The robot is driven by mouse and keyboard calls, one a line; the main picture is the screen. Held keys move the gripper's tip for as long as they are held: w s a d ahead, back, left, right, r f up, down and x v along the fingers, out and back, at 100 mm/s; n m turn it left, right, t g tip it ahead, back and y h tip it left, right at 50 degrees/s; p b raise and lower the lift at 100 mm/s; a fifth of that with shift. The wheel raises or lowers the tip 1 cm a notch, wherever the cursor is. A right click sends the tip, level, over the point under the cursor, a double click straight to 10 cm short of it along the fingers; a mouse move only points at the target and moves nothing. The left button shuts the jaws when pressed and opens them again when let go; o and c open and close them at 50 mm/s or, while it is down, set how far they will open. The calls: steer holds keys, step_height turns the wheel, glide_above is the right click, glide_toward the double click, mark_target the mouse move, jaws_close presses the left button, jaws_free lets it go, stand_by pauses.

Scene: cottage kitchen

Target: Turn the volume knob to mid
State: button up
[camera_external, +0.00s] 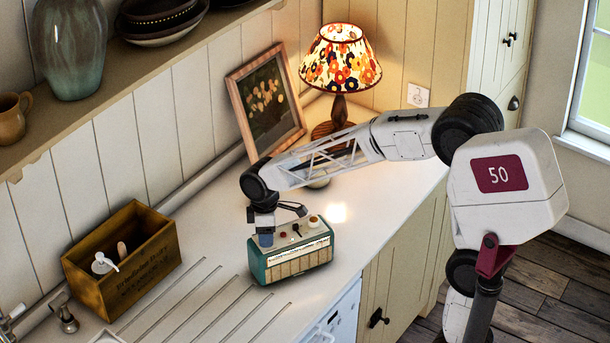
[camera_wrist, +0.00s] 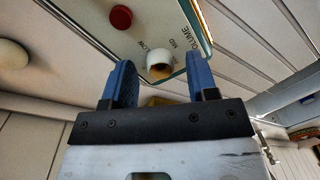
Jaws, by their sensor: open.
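A teal and cream radio (camera_external: 290,262) stands on the counter in the external view. Its top shows close up in the wrist view. The volume knob (camera_wrist: 160,60) is a pale knob with a tan part facing my gripper, beside the printed words LOW, MID and VOLUME. I cannot tell which mark it points to. My gripper (camera_external: 266,238) is over the left end of the radio and hides the knob in the external view. In the wrist view its two blue fingers are open, one on each side of the knob, with gaps visible.
A wooden crate (camera_external: 112,279) stands to the left. A lit lamp (camera_external: 340,110) and a framed picture (camera_external: 264,103) stand behind. The grooved counter (camera_external: 215,300) in front is clear.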

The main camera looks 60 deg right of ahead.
steer(key=shift+f, duration=0.15)
steer(key=c, duration=0.9)
